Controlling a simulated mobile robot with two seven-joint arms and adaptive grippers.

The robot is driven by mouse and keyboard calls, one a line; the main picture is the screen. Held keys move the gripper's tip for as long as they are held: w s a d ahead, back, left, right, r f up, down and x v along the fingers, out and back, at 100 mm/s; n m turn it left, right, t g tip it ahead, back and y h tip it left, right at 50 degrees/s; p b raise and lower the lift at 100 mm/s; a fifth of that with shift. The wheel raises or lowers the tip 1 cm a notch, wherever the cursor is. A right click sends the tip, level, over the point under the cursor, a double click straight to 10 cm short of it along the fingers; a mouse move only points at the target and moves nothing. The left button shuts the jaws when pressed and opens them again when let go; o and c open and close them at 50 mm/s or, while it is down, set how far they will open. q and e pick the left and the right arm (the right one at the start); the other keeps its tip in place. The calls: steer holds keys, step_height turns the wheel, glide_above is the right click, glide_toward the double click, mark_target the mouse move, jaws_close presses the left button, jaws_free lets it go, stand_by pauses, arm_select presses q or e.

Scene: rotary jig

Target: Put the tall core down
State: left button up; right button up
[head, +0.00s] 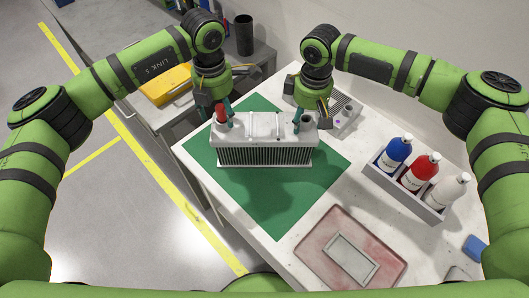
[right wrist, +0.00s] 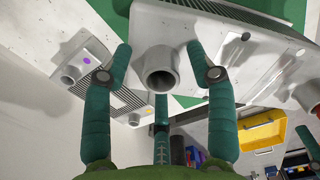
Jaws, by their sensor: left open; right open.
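The tall core (head: 265,128) is a grey metal block with a smooth top and a finned side. It is upright over the green mat (head: 270,212) and appears to stand on it; its underside is hidden. A red-capped pipe stub (head: 220,114) is at its left end and an open stub (head: 305,120) at its right end. My left gripper (head: 224,104) is open at the left end, by the red cap. My right gripper (head: 299,108) is open at the right end. In the right wrist view its fingers (right wrist: 160,65) are spread around the open stub (right wrist: 160,72), with gaps visible.
A lower finned core (head: 347,112) with a purple dot lies right of my right gripper. A grey bottle rack (head: 408,197) with three bottles stands at right. A reddish tray (head: 322,267) lies in front. A yellow case (head: 163,86) and dark cup (head: 244,36) are behind left.

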arm_select(q)
step_height(320, 180, up, 10)
steer(key=shift+s+f, duration=0.1)
steer(key=shift+f, duration=0.1)
arm_select(e)
steer(key=shift+r, duration=0.15)
step_height(320, 180, up, 12)
steer(key=shift+s, duration=0.1)
stand_by(0.6)
